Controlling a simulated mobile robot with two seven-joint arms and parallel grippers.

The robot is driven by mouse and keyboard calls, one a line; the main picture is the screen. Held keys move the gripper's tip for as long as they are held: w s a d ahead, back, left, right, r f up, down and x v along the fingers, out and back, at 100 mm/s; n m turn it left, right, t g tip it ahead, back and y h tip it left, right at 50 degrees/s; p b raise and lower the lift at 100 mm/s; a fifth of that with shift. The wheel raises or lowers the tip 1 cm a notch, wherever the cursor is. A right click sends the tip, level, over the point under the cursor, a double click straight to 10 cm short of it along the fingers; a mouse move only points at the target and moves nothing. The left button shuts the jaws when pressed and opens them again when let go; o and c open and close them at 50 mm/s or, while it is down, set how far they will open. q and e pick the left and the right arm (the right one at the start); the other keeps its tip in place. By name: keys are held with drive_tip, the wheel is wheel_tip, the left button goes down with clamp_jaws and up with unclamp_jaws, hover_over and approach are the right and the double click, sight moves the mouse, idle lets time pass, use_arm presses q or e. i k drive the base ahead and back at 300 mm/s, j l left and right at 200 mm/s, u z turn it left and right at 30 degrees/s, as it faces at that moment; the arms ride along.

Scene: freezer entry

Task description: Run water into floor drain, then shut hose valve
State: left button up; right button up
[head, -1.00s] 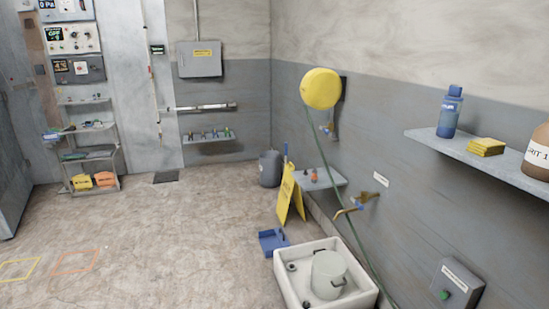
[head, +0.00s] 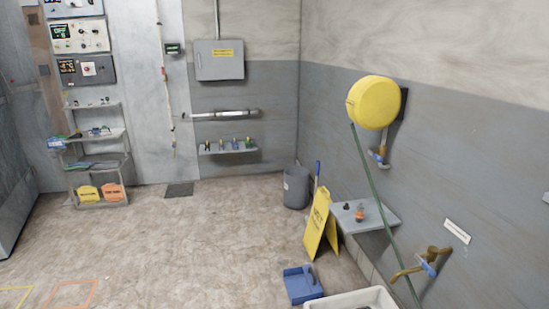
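A yellow round hose reel (head: 374,103) is mounted on the right wall. A green hose (head: 373,185) hangs from it and runs down past the bottom edge of the head view, so its end is hidden. A small valve with a blue handle (head: 378,156) sits on the wall just below the reel. A brass tap with a blue lever (head: 427,265) is lower on the same wall, close to the hose. A dark floor drain grate (head: 179,190) lies at the foot of the back wall. Neither of my grippers is in view.
A white basin (head: 350,300) is cut off at the bottom. A shelf rack (head: 98,155) stands left. The middle floor is clear.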

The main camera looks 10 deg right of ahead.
sight(379, 159)
drive_tip(key=i, duration=0.7)
drive_tip(key=i+z, duration=0.15)
drive_tip(key=i, duration=0.55)
drive_tip(key=i+j+z, duration=0.15)
drive_tip(key=i+z, duration=0.2)
drive_tip(key=i, duration=0.15)
drive_tip(key=i+j+z, duration=0.75)
drive_tip(key=i, duration=0.1)
